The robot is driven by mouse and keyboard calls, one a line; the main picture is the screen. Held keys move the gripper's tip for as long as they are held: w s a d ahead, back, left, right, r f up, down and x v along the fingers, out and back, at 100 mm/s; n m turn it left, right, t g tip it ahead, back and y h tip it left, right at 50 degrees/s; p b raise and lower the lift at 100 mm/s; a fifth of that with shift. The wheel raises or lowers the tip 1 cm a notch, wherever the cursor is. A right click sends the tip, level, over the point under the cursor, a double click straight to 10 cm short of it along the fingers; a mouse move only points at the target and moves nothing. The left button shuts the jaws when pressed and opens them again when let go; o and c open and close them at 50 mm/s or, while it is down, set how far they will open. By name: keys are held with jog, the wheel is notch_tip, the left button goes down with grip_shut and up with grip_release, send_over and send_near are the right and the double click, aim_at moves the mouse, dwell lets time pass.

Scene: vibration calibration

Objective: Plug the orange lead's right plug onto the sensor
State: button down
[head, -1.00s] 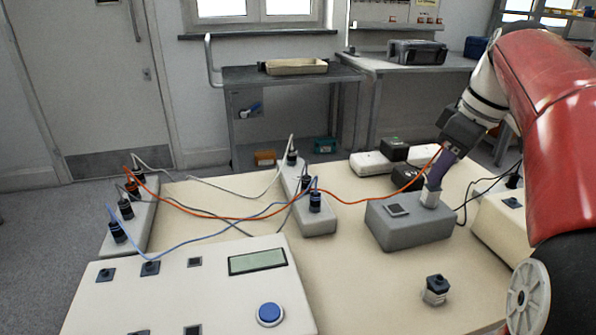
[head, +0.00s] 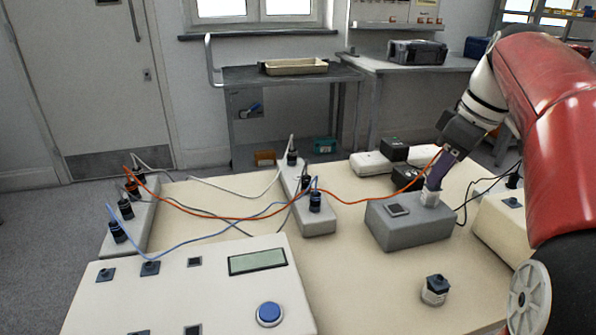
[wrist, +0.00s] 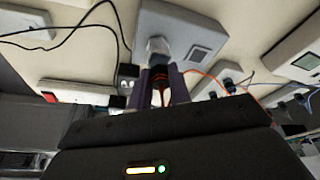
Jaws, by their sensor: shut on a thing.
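The sensor (head: 430,198) is a small silver block standing on top of a grey box (head: 400,228) at the right of the table. It also shows in the wrist view (wrist: 157,45), beyond my fingers. My gripper (head: 434,182) has purple fingers and is right above the sensor. In the wrist view my gripper (wrist: 161,80) is shut on the orange lead's right plug (wrist: 159,75), a dark plug with an orange band. The plug is in line with the sensor and touching or very close to it; whether it is seated I cannot tell. The orange lead (head: 365,212) runs left to the strips.
A middle strip (head: 318,222) and a left strip (head: 142,240) hold several plugs with blue, grey and white leads. A cream panel (head: 205,290) with a blue button is in front. Another silver-and-black piece (head: 435,290) stands on the table at front right.

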jog(key=shift+f, duration=0.15)
jog(key=shift+a+m, duration=0.1)
jog(key=shift+m, duration=0.7)
jog(key=shift+m+t+h, duration=0.3)
jog(key=shift+m+h, duration=0.2)
jog(key=shift+m, duration=0.7)
jog(key=shift+a+m, duration=0.1)
jog(key=shift+m, duration=0.8)
jog(key=shift+m+h, duration=0.6)
jog(key=shift+m, duration=0.5)
jog(key=shift+a+m+h+p, duration=0.15)
jog(key=shift+m+h+p, duration=0.35)
jog(key=shift+m, duration=1.5)
